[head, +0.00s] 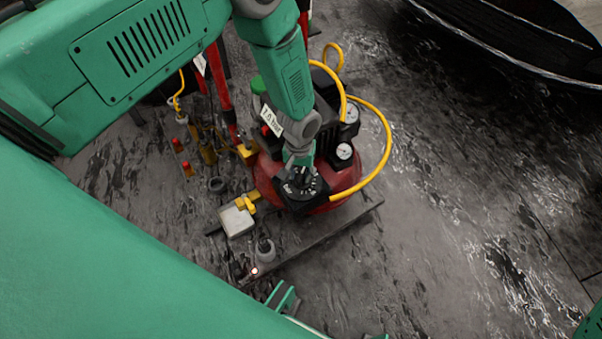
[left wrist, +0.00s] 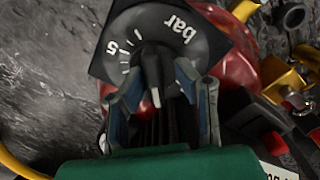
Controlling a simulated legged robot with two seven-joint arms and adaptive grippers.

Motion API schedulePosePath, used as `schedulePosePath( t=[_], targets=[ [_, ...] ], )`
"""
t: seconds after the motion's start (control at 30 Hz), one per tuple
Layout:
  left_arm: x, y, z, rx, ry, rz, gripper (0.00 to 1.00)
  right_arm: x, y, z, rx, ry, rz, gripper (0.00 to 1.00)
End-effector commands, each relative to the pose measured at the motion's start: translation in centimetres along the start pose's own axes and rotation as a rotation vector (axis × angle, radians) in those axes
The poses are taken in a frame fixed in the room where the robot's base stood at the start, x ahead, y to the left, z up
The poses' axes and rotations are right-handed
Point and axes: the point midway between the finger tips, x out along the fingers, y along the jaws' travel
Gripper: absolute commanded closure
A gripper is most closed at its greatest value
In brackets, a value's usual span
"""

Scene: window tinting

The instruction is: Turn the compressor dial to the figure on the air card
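The compressor (head: 345,180) is red and black and stands on the floor in the head view. Its black dial plate (head: 300,192) faces up; in the left wrist view the dial (left wrist: 192,32) shows "bar", a 5 and tick marks. My left gripper (head: 300,168) is over the dial, with its fingers on both sides of the dark knob (left wrist: 155,68) and seemingly closed against it. A white pointer mark shows on the knob. A white card (head: 271,121) with dark print is beside my left wrist; its figure is too small to read surely.
A yellow hose (head: 388,142) loops right of the compressor, near two round gauges (head: 344,151). Red-handled tools stand left.

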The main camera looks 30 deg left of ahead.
Motion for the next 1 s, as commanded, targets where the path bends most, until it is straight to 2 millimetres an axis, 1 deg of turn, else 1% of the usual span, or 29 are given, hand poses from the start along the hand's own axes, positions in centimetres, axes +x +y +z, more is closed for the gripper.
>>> schedulePosePath(
  t=[0.03,0.07,0.73,1.0],
  targets=[
    [-0.05,0.11,0.01,0.001,0.001,-0.001,0.97,0.00,-0.02,-0.01,0.000,0.000,0.000,0.59],
    [-0.08,0.16,0.01,0.001,0.001,-0.002,1.00,0.00,-0.02,-0.01,-0.001,0.000,0.000,0.59],
    [-0.24,0.23,0.16,0.012,-0.001,-0.006,1.00,-0.08,0.00,-0.01,0.000,0.000,0.000,0.59],
    [-0.21,0.15,0.21,0.044,-0.002,-0.008,1.00,-0.25,0.01,-0.02,0.000,0.000,0.000,0.59]
  ],
)
